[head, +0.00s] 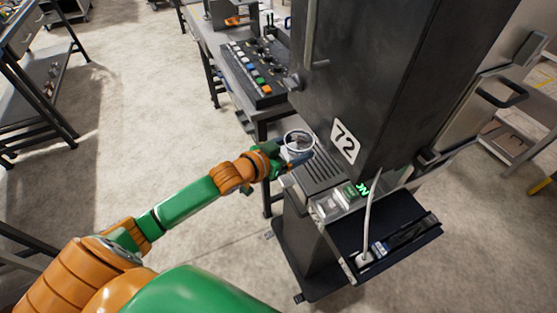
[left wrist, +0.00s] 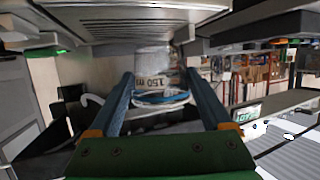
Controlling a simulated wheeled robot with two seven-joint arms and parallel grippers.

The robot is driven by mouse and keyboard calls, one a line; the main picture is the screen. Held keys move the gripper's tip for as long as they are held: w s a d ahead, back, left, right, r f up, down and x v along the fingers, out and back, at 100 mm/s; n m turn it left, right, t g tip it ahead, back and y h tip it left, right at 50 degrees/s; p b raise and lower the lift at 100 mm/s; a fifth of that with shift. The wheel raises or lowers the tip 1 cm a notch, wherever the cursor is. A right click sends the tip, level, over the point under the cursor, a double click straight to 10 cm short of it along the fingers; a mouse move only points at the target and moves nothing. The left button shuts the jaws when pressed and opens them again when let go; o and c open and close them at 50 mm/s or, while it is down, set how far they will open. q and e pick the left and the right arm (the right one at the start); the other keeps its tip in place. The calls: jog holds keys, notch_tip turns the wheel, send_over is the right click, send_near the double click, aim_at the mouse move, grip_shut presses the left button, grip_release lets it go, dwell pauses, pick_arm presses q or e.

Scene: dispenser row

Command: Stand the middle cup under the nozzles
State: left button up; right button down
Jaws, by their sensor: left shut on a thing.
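A clear cup (head: 298,138) with a pale rim is at the left end of the slotted drip tray (head: 322,172) of the dark dispenser (head: 345,75). My left gripper (head: 296,155) is shut on the cup from the left. In the left wrist view the cup (left wrist: 160,84), marked "150 m", sits between the two blue-grey fingers of my left gripper (left wrist: 160,88). I cannot tell whether the cup touches the tray. The nozzles are hidden in the head view by the dispenser body. No other cup is clearly seen. My right gripper is not in view.
A panel of coloured buttons (head: 258,72) stands on a bench beyond the dispenser. A dark shelf (head: 405,232) with a white cable juts out at the lower right.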

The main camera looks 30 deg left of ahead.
aim_at(307, 146)
pick_arm(q)
jog(key=b+x, duration=0.2)
jog(key=x, duration=0.1)
jog(key=d+b+x, duration=0.1)
jog(key=x, duration=0.2)
jog(key=shift+s+r+b, duration=0.1)
jog(key=shift+r+b, duration=0.15)
jog(key=shift+b, duration=0.15)
jog(key=shift+f, duration=0.3)
jog(key=shift+s+a+f, duration=0.1)
jog(key=shift+a, duration=0.05)
jog(key=shift+f+b, duration=0.45)
jog(key=shift+f, duration=0.15)
jog(key=o, duration=1.2)
jog(key=shift+o, duration=0.2)
